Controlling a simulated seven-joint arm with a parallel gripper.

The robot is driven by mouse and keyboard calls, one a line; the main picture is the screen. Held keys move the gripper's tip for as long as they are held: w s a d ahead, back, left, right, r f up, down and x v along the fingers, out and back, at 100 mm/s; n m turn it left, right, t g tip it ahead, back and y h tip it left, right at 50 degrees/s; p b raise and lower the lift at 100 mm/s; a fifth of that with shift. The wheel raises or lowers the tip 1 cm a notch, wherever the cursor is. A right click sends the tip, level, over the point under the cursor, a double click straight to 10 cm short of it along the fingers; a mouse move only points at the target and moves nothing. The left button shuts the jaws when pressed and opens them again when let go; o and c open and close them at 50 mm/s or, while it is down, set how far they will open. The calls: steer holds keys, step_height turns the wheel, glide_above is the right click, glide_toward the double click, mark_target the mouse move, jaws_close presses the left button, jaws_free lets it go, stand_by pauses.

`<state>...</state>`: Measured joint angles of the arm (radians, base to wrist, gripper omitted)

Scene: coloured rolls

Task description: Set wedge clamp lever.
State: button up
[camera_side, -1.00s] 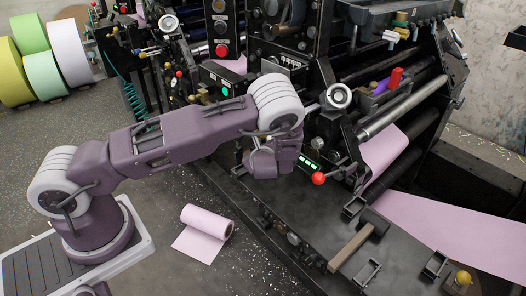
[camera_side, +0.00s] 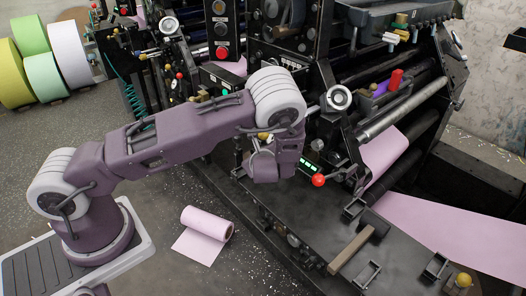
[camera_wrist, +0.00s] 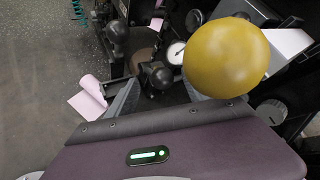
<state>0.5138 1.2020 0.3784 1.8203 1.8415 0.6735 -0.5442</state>
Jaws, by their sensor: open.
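A large yellow ball knob (camera_wrist: 226,58) is close to the camera in the wrist view, right of my fingers and apart from them. A dark rounded knob (camera_wrist: 157,75) shows between and beyond the fingertips. My gripper (camera_wrist: 156,94) is open, with nothing between its grey fingers. In the side view my purple wrist hangs over the machine's near edge, and its fingers are hidden there. A lever with a red ball knob (camera_side: 318,180) stands just right of my wrist. I cannot tell which of these knobs belongs to the wedge clamp lever.
The dark machine bed (camera_side: 310,212) runs beneath my wrist, with a green-lit panel (camera_side: 308,164) close beside it. A pink roll (camera_side: 207,222) lies on the floor, partly unrolled. A yellow ball (camera_side: 463,279) sits at the lower right. Open floor lies left of the machine.

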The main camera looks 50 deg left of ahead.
steer(key=v, duration=0.4)
steer(key=shift+c, duration=0.2)
